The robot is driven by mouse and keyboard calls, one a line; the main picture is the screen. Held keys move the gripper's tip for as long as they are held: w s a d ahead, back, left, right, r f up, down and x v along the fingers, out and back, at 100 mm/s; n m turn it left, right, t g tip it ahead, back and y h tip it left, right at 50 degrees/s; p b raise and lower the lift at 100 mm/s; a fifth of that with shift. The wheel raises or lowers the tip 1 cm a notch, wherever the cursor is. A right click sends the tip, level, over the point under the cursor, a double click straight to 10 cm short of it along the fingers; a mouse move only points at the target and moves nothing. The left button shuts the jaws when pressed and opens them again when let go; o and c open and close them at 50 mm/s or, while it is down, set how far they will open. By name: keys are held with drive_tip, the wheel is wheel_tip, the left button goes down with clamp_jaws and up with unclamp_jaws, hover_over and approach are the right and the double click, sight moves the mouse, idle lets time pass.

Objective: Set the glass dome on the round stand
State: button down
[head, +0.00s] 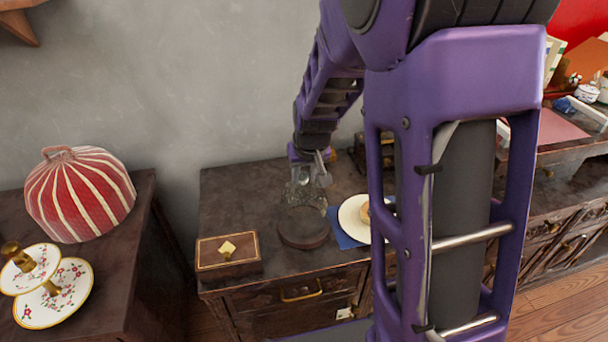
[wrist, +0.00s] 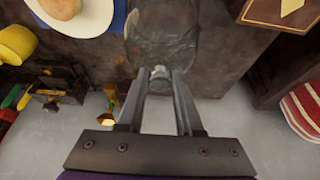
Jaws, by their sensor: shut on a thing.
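The clear glass dome (head: 306,194) hangs from my gripper (head: 304,165), which is shut on its top knob. In the wrist view, my gripper (wrist: 160,80) has both fingertips at the knob, and the dome's glass (wrist: 160,42) spreads out beyond them. The round stand (head: 303,230) is a dark disc on the dark cabinet top. In the head view the dome shows just above and behind the stand, seemingly upright. Its lower rim is faint, so I cannot tell its height or whether it touches anything. The stand is not clear in the wrist view.
A gold-trimmed box (head: 228,262) stands left of the stand. A white plate (head: 352,220) with bread on a blue cloth (head: 340,238) lies close on the right. A red-and-white striped cover (head: 80,195) and tiered floral plates (head: 50,305) stand on the left cabinet.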

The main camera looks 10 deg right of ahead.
drive_tip(key=shift+f, duration=0.6)
drive_tip(key=c, duration=0.8)
unclamp_jaws()
drive_tip(key=shift+c, duration=0.2)
drive_tip(key=p+v, duration=0.7)
drive_tip(key=v, duration=0.4)
